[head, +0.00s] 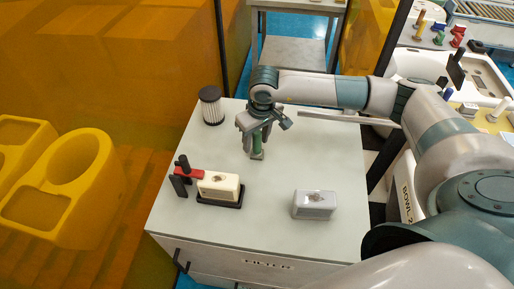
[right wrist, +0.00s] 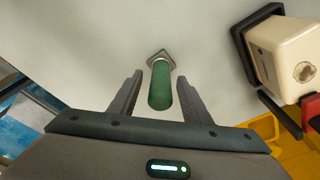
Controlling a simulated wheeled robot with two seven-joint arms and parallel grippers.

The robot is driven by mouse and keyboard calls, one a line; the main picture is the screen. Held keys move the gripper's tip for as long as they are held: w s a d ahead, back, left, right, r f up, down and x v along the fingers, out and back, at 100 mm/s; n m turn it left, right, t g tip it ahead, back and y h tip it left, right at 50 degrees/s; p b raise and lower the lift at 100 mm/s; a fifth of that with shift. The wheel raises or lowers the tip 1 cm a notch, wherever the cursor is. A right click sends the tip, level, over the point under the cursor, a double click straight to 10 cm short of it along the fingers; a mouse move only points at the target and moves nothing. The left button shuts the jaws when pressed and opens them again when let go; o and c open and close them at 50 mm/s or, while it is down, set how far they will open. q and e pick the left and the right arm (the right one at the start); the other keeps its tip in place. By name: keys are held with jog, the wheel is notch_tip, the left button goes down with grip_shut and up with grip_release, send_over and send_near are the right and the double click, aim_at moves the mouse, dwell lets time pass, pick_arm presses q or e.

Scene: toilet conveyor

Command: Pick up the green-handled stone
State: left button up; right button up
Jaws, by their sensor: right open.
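The green-handled stone (head: 258,147) stands upright on the light table, its green handle pointing up and a small grey base at the bottom. My right gripper (head: 256,137) is above it, pointing down, with the handle between its fingers. In the right wrist view the handle (right wrist: 160,86) lies between the two open fingers (right wrist: 158,95), with a gap on each side. The grey base shows beyond the handle, on the table surface. My left gripper is not in view.
On the table (head: 262,225) stand a black-and-white filter (head: 211,105), a cream block on a black base (head: 219,187) with a red and black clamp (head: 186,173), and a grey block (head: 314,204). Yellow moulded parts (head: 65,180) lie left. Bare surface surrounds the stone.

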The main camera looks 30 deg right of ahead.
jog(key=shift+c, duration=0.4)
grip_shut()
jog(key=shift+r+b, duration=0.35)
jog(key=shift+r, duration=0.2)
notch_tip(320, 180, up, 7)
jog(key=b, duration=0.3)
jog(key=shift+r, duration=1)
